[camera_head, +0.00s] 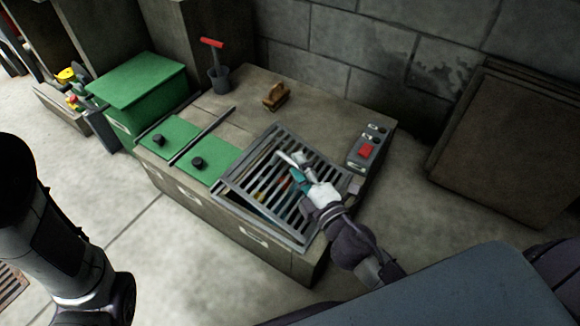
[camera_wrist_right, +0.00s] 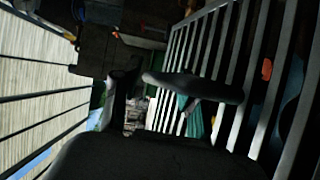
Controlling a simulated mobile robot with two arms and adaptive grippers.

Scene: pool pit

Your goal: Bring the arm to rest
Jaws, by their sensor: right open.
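My right gripper (camera_head: 298,166) is open, over the slatted grey grate (camera_head: 270,212) on the front right of the bench. Its fingers (camera_wrist_right: 195,85) show dark in the right wrist view, close to the grate's bars (camera_wrist_right: 215,45). I cannot tell whether they touch the bars. A teal thing (camera_head: 299,178) shows by the fingers, and it also shows in the right wrist view (camera_wrist_right: 193,118); I cannot tell if it lies between them. My left arm stands at the left edge of the head view, its gripper out of view.
The bench (camera_head: 325,108) also carries green panels (camera_head: 215,160) with black knobs, a wooden brush (camera_head: 276,96), a dark cup (camera_head: 219,78) with a red-handled tool, and a control box (camera_head: 367,148) with a red switch. A green box (camera_head: 140,88) stands left. Brown panels (camera_head: 515,140) lean at right.

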